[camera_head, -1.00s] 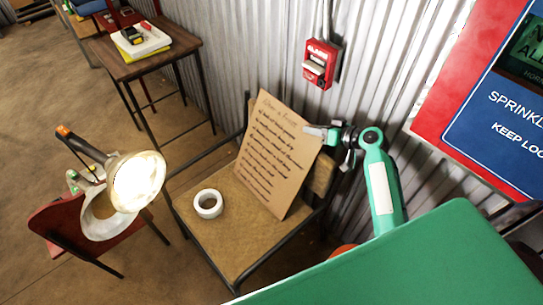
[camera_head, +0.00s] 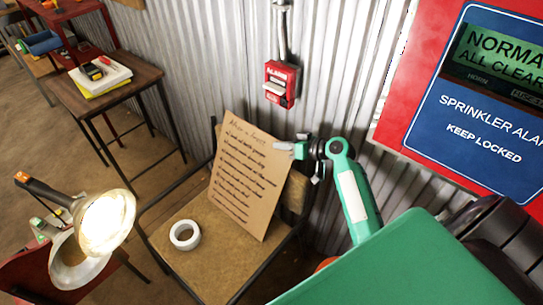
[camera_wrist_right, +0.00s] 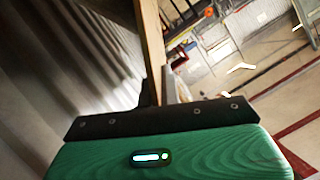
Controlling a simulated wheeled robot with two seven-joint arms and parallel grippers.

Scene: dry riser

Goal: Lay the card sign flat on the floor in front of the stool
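The card sign (camera_head: 245,180), a brown sheet with handwritten lines, stands tilted on the wooden seat of a metal-framed chair or stool (camera_head: 215,265), leaning on its backrest. My right gripper (camera_head: 292,148) is at the sign's upper right edge, one finger in front of the card. In the right wrist view the card (camera_wrist_right: 152,45) shows nearly edge-on as a tan strip, with a grey finger (camera_wrist_right: 171,88) close against it. The gripper looks shut on the card; the finger behind it is hidden. My left gripper is not in view.
A white tape roll (camera_head: 185,235) lies on the seat, left of the sign. A lit lamp (camera_head: 105,222) stands at the lower left by a red chair (camera_head: 25,275). A small wooden table (camera_head: 125,75) is behind. A red alarm box (camera_head: 281,83) hangs on the corrugated wall.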

